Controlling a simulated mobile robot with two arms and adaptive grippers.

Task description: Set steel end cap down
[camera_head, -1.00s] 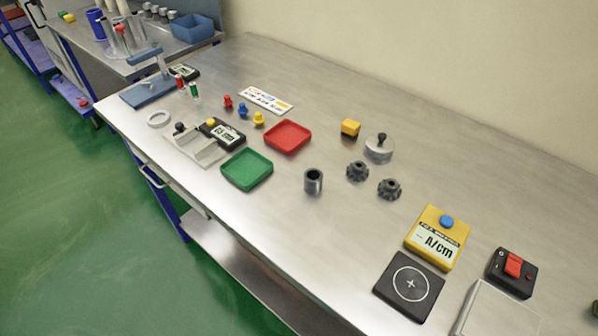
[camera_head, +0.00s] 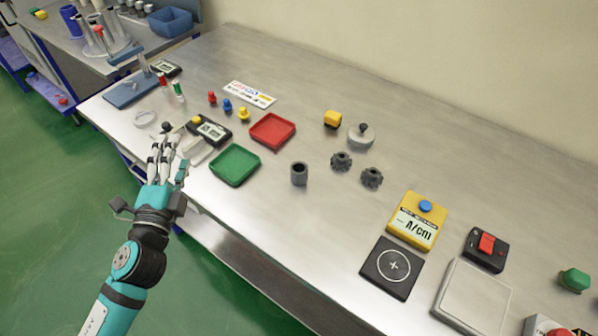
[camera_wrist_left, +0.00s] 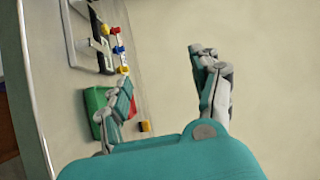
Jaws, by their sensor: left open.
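My left gripper (camera_head: 166,152) is in the head view at the table's left edge, in front of the grey measuring fixture (camera_head: 190,150). In the left wrist view my left gripper (camera_wrist_left: 165,80) has its fingers spread, with nothing between them. No part is plainly marked as the steel end cap. Candidates are a round silver disc with a dark knob (camera_head: 361,137), a dark grey hollow cylinder (camera_head: 299,174) and two dark notched round parts (camera_head: 341,161), all standing on the table well right of the gripper. My right gripper is out of view.
A green tray (camera_head: 235,166) and a red tray (camera_head: 272,131) lie just right of the gripper. A yellow meter (camera_head: 418,219), a black pad (camera_head: 392,268) and a red switch box (camera_head: 486,249) are further right. The table's back strip (camera_head: 400,120) is clear.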

